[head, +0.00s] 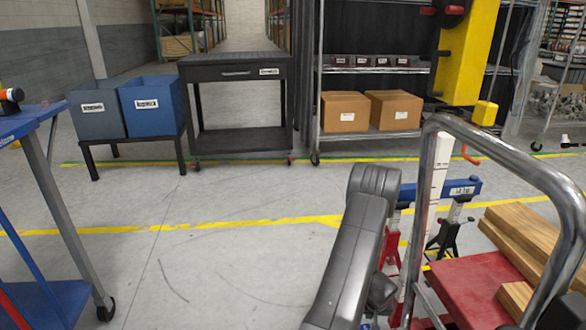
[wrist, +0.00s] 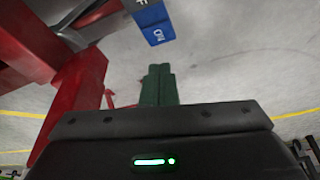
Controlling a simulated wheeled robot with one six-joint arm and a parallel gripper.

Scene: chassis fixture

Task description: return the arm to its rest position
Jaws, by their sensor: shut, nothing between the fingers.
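My gripper (wrist: 159,72) shows in the wrist view as two dark green fingers pressed together with nothing between them. They point out over grey floor. A blue block with white lettering (wrist: 153,24) lies beyond the fingertips, apart from them in the picture. A red metal frame (wrist: 65,85) stands close on the left of the wrist view. In the head view my grey arm rises at the lower middle and bends at its top. My gripper cannot be made out there.
A blue beam (head: 462,188) on stands and a red cart (head: 470,292) with wooden planks (head: 530,238) are right of my arm. A black workbench (head: 236,68), blue bin (head: 152,104) and boxes (head: 345,112) stand behind. The floor (head: 210,262) left of my arm is clear.

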